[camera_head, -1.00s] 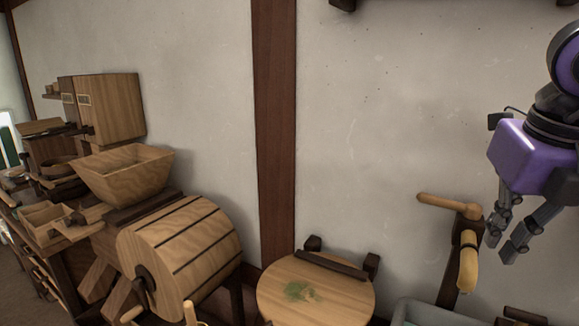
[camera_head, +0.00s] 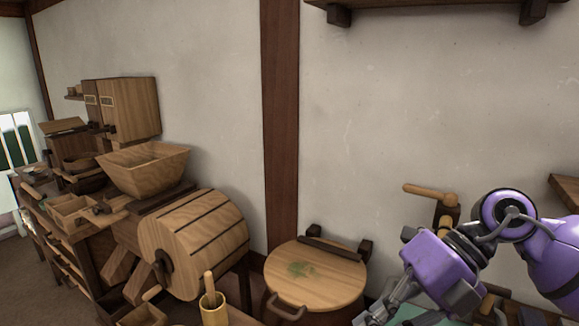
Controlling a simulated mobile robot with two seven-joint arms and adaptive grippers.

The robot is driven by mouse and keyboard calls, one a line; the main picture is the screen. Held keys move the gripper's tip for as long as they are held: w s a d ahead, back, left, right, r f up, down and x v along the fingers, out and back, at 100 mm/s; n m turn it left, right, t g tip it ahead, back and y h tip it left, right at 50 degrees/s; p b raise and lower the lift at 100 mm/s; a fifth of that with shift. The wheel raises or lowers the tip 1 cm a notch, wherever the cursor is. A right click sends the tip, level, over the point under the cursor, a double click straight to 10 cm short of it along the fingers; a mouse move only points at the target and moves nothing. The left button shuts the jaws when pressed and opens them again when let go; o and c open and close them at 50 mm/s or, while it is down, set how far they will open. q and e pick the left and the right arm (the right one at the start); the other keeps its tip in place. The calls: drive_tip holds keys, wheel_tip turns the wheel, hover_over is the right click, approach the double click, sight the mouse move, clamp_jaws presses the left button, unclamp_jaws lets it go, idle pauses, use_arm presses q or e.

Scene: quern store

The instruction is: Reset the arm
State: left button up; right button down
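My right arm comes in from the right, purple and grey, with its purple wrist block (camera_head: 440,272) low in the head view. My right gripper (camera_head: 378,314) points down and to the left at the bottom edge. Its fingers are partly cut off and foreshortened, so its opening cannot be judged. I see nothing clearly held in it. It shows just right of a round wooden lid (camera_head: 335,290) with a green mark. My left gripper is not in view.
A wooden drum (camera_head: 195,245) and a hopper (camera_head: 145,167) stand on the left. A wooden cup (camera_head: 214,312) is at the bottom. A wooden crank handle (camera_head: 430,194) stands behind my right arm. A wall shelf (camera_head: 430,4) is overhead. The wall's middle is bare.

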drive_tip(key=s+a+m+y+p, duration=0.1)
drive_tip(key=s+a+m+y, duration=0.1)
drive_tip(key=a+y, duration=0.4)
drive_tip(key=w+d+f+m+t+h+p, duration=0.15)
drive_tip(key=d+f+m+t+h, duration=0.3)
drive_tip(key=f+m+t, duration=0.65)
drive_tip(key=d+f+m+t+h+p, duration=0.35)
drive_tip(key=d+m+t, duration=0.3)
drive_tip(key=m, duration=0.75)
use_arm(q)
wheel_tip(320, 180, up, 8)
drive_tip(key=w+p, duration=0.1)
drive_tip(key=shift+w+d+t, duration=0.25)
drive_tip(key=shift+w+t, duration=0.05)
use_arm(e)
drive_tip(key=s+d+f+m+g+h, duration=0.1)
drive_tip(key=s+f+m+g+h, duration=0.2)
drive_tip(key=s+f, duration=0.8)
drive_tip(key=s+d+f+m+g+h, duration=0.1)
drive_tip(key=s+f+m+g+h, duration=0.2)
drive_tip(key=s+f+m, duration=0.3)
drive_tip(key=s+f+g, duration=0.1)
drive_tip(key=s+f, duration=0.3)
drive_tip(key=s, duration=0.2)
drive_tip(key=shift+d+f+h, duration=0.35)
drive_tip(key=shift+h, duration=0.05)
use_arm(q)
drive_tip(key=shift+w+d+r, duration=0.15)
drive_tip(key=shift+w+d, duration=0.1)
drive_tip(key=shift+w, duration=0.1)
